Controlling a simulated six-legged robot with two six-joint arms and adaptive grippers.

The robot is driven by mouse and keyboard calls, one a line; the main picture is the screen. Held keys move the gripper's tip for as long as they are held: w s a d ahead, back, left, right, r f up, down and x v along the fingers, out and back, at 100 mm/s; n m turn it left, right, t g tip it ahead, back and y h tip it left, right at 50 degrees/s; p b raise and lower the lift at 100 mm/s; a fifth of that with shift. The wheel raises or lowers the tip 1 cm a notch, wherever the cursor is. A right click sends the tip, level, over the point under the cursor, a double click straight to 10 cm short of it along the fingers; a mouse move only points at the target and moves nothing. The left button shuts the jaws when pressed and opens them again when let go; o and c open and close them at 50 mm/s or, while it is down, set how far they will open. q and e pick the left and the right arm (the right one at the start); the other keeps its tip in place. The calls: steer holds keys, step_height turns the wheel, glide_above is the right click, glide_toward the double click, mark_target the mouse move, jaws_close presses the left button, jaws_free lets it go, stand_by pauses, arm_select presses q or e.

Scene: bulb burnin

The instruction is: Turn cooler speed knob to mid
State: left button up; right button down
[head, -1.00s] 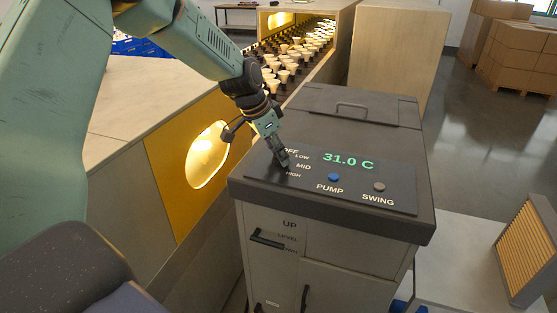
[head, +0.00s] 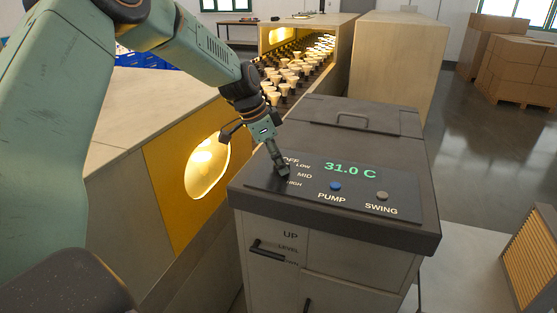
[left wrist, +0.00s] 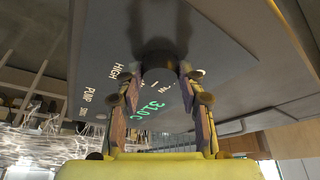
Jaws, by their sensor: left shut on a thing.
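The cooler (head: 330,245) is a grey cabinet with a dark top. Its sloping panel (head: 400,207) carries the labels OFF, LOW, MID and HIGH, and a green display (head: 349,169) reading 31.0 C. My left gripper (head: 282,172) points down at the panel's left end, beside these labels. In the left wrist view its two fingers (left wrist: 160,82) are shut on the dark round speed knob (left wrist: 158,74), one on each side. In the head view the fingers hide the knob, and I cannot tell its setting. My right gripper is out of view.
A blue PUMP button (head: 335,186) and a grey SWING button (head: 382,196) sit right of the gripper. A lid handle (head: 353,122) rises behind the panel. A bench with a glowing window (head: 207,166) and rows of bulbs (head: 292,72) stands left and behind.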

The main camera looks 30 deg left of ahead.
arm_select(q)
steer(key=o, duration=1.2)
steer(key=v, duration=1.2)
steer(key=shift+s+f, duration=0.1)
